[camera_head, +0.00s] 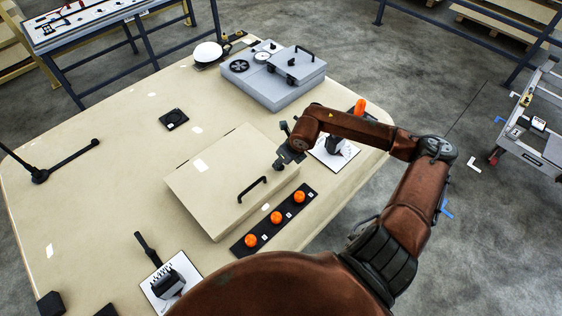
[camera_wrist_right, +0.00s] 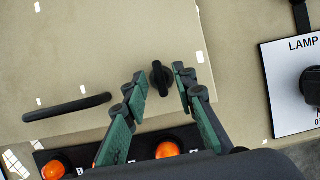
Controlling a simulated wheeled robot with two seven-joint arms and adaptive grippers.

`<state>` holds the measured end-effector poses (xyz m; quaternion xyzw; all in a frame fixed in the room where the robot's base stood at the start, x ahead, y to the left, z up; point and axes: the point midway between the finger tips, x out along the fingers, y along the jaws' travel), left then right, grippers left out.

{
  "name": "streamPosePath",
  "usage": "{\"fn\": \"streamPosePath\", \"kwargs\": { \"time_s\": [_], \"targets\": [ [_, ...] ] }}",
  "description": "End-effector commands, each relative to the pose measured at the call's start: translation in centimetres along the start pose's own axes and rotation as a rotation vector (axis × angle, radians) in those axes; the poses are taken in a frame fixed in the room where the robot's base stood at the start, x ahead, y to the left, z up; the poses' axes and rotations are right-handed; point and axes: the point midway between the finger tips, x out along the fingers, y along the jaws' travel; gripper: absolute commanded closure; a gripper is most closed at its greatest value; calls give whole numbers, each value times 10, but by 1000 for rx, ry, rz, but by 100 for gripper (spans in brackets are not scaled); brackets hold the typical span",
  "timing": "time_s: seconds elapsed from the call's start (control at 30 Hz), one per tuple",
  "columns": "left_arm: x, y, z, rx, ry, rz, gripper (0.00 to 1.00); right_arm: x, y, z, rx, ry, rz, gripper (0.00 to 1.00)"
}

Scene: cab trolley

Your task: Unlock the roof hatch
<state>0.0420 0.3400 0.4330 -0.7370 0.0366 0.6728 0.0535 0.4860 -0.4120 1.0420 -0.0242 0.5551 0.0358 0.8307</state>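The roof hatch is a beige raised panel (camera_head: 215,180) with a black bar handle (camera_head: 252,189); the handle also shows in the right wrist view (camera_wrist_right: 67,107). A small black turn knob (camera_wrist_right: 160,77) sits at the hatch's edge in the right wrist view, its grip roughly upright in the picture. My right gripper (camera_wrist_right: 159,80) is open, its green-padded fingers on either side of the knob in the picture. I see no contact, and cannot tell the height gap. In the head view the right gripper (camera_head: 288,158) is over the hatch's right corner and hides the knob. My left gripper is out of view.
A black strip with orange buttons (camera_head: 275,218) lies along the hatch's near side. A white lamp panel (camera_wrist_right: 287,112) with a black switch stands right of the gripper. A grey box (camera_head: 270,85) is behind; another switch panel (camera_head: 187,268) is in front.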

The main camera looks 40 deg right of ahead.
Motion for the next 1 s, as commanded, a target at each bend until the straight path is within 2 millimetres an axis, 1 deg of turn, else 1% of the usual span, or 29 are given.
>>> {"fn": "streamPosePath", "kwargs": {
  "time_s": [0.1,0.3,0.7,1.0],
  "targets": [
    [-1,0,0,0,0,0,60,4,0,-1,1,0,0,75],
    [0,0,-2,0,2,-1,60,4,0,-1,1,0,-1,75],
    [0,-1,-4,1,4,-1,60,4,0,-1,1,0,0,100],
    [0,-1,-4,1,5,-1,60,4,0,-1,0,0,1,100]
  ]
}}
